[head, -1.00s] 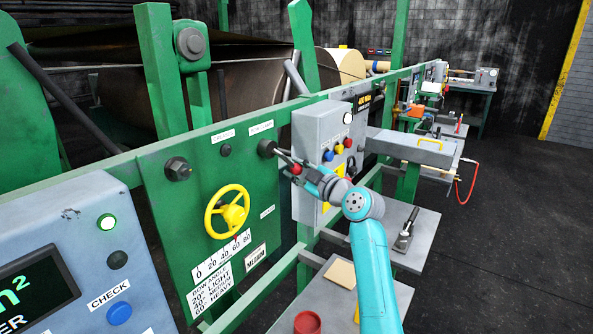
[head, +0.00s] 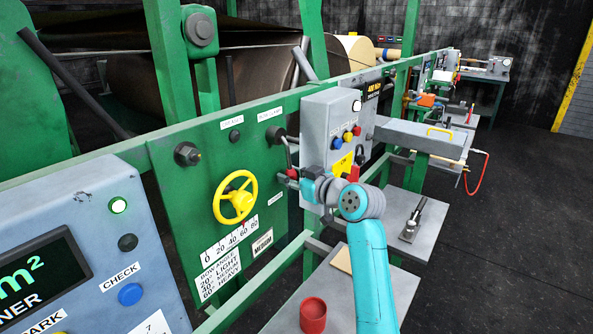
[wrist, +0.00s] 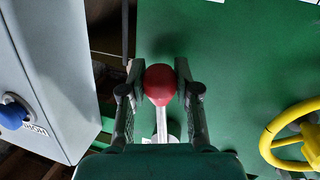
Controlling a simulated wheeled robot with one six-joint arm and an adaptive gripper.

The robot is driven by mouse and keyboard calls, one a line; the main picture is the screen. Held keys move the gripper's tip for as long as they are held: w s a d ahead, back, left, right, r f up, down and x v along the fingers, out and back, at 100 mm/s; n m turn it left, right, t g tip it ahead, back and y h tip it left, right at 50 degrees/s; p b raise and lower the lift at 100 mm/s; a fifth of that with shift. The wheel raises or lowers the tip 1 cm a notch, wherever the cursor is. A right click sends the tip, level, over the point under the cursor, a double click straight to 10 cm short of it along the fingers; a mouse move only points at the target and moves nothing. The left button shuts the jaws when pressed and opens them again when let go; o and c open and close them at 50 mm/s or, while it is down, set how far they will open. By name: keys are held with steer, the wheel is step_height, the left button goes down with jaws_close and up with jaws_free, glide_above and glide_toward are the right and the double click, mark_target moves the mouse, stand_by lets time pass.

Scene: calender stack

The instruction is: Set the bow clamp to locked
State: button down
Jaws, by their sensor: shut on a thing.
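The bow clamp is a lever with a dark round hub (head: 278,133) on the green panel, under a small white label. Its grey shaft points steeply down and slightly right to a red knob (head: 292,173). My gripper (head: 299,179) is at the lever's lower end. In the wrist view the red knob (wrist: 160,83) sits between the two fingers of my gripper (wrist: 160,75), which are shut on it. The light shaft (wrist: 162,122) runs from the knob. A small white label (head: 275,199) is on the panel below; its text is too small to read.
A yellow handwheel (head: 235,198) is left of the lever. A grey control box (head: 325,125) with coloured buttons stands close on the right. A shelf (head: 275,318) with a red cup (head: 313,314) lies below. Open floor (head: 500,230) is to the right.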

steer(key=shift+s+a+f+m+g, duration=0.15)
steer(key=shift+s+a+m+g, duration=0.15)
steer(key=shift+s+a+m, duration=0.4)
steer(key=shift+d, duration=0.1)
steer(key=c, duration=0.8)
jaws_free()
steer(key=shift+s, duration=0.1)
steer(key=v, duration=1.2)
